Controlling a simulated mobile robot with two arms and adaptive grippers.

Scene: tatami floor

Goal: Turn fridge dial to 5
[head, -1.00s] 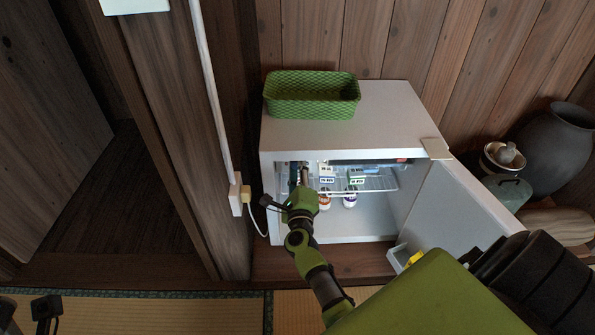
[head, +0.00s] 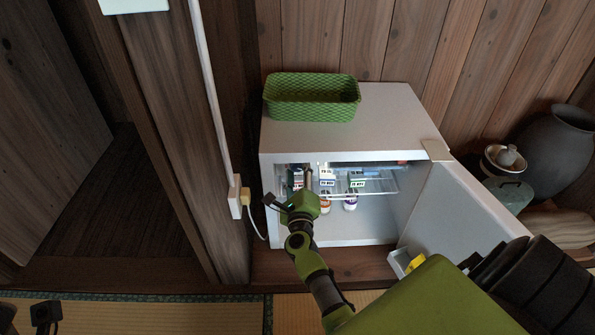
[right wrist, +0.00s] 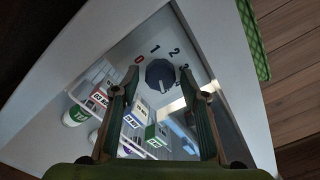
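The small white fridge (head: 392,112) stands open against the wooden wall. Its dark, faceted dial (right wrist: 160,73) shows in the right wrist view on a pale inner panel, with red 0 and dark 1, 2 and part of a 3 around it. I cannot read which number it points to. My right gripper (right wrist: 152,86) is open, its two fingers on either side of the dial in that view; I see no contact. In the head view the right gripper (head: 308,180) reaches into the fridge's left side, and the dial is hidden.
Small cartons (head: 327,178) and bottles (head: 350,202) stand on and below the wire shelf, right of the gripper. The open fridge door (head: 455,210) stands to the right. A green basket (head: 312,108) sits on top. A wooden post (head: 185,150) rises close on the left.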

